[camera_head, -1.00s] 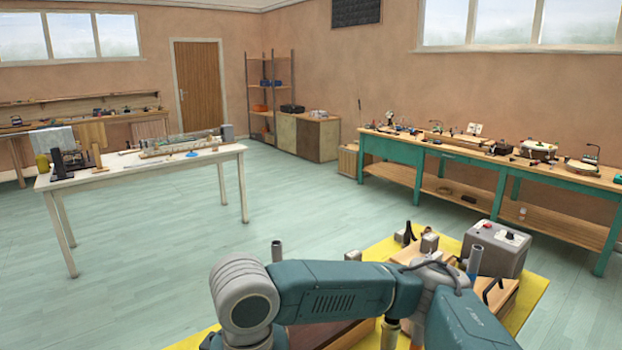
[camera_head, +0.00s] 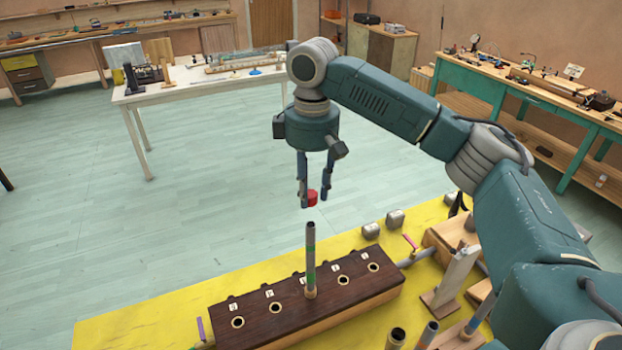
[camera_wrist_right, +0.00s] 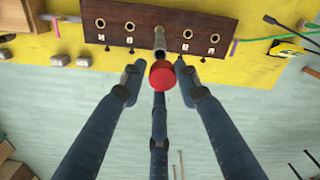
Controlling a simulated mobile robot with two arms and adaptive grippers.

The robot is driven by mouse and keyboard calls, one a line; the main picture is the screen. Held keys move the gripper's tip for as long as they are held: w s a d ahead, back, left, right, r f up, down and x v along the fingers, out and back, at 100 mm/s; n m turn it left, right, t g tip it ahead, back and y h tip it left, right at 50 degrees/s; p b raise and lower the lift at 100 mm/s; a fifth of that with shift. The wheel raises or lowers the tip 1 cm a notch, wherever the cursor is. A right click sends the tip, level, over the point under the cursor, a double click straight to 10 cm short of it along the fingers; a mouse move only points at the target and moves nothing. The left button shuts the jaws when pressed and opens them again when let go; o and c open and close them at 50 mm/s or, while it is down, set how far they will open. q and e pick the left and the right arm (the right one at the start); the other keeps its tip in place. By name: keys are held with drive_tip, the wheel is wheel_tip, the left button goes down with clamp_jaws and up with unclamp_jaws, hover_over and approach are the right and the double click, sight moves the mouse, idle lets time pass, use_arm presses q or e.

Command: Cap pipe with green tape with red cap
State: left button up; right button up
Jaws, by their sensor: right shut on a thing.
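The pipe with green tape (camera_head: 310,255) stands upright in the middle hole of a dark wooden block (camera_head: 215,317). Its grey top end is open. It also shows in the wrist view (camera_wrist_right: 159,37), just beyond the red cap. My right gripper (camera_head: 315,199) points down and is shut on the red cap (camera_head: 312,198). It holds the cap a little above the pipe's top, apart from it. In the wrist view the red cap (camera_wrist_right: 162,76) sits between the fingertips. My left gripper is not in view.
The block's other holes look empty. The block is on a yellow work surface (camera_head: 120,325). Other pipes (camera_head: 396,338) stand at the front right, near a wooden stand (camera_head: 452,280) and small metal pieces (camera_head: 371,231). A white table (camera_head: 140,96) stands farther back.

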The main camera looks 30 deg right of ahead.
sight(312, 223)
drive_tip(key=shift+w+d+f, duration=0.1)
drive_tip(key=shift+d+f, duration=0.05)
drive_tip(key=shift+d, duration=0.05)
drive_tip(key=shift+a+f+n, duration=0.1)
drive_tip(key=shift+f+n, duration=0.1)
drive_tip(key=shift+n, duration=0.1)
drive_tip(key=shift+f+b, duration=0.5)
drive_tip(key=shift+f, duration=2.1)
drive_tip(key=shift+p, duration=0.55)
drive_tip(key=shift+f, duration=1.7)
drive_tip(key=o, duration=0.9)
drive_tip(key=shift+c, duration=0.2)
